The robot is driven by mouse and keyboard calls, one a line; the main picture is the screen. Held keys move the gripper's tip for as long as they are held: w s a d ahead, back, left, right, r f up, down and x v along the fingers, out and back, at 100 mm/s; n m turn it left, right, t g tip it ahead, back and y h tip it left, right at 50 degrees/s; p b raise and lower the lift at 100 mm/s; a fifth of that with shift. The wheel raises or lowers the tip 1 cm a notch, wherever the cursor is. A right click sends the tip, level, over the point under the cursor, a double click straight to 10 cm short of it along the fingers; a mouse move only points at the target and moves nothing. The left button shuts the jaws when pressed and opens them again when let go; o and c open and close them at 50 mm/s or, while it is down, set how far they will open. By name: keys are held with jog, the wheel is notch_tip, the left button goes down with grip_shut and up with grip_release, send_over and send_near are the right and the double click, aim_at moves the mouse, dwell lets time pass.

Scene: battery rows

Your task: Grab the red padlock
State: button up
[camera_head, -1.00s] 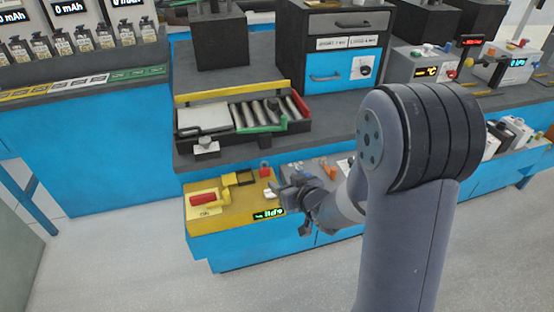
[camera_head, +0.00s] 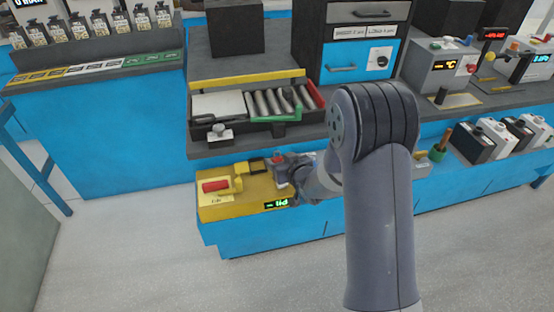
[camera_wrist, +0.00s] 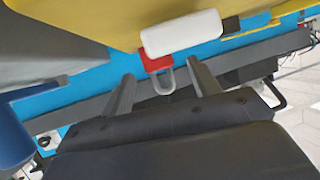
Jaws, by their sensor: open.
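The red padlock (camera_wrist: 157,62) shows in the wrist view with its grey shackle toward me. It is beside a white block on the yellow unit (camera_wrist: 95,20). My gripper (camera_wrist: 162,72) is open, with one finger on each side of the padlock's shackle; I cannot tell whether either finger touches it. In the head view my gripper (camera_head: 290,180) is at the right end of the yellow unit (camera_head: 240,208). A small red piece (camera_head: 280,158) shows beside it there, but I cannot tell whether that is the padlock.
The white block (camera_wrist: 180,33) lies close to the padlock and fingers. A red-handled lever (camera_head: 215,185) stands on the yellow unit's left. A tray of cylinders (camera_head: 270,130) sits on the grey bench behind. The floor (camera_head: 150,265) in front is clear.

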jog(key=shift+w+a+f, duration=0.1)
jog(key=shift+w+f, duration=0.05)
jog(key=shift+w, duration=0.1)
jog(key=shift+c, duration=0.2)
jog(key=c, duration=1.1)
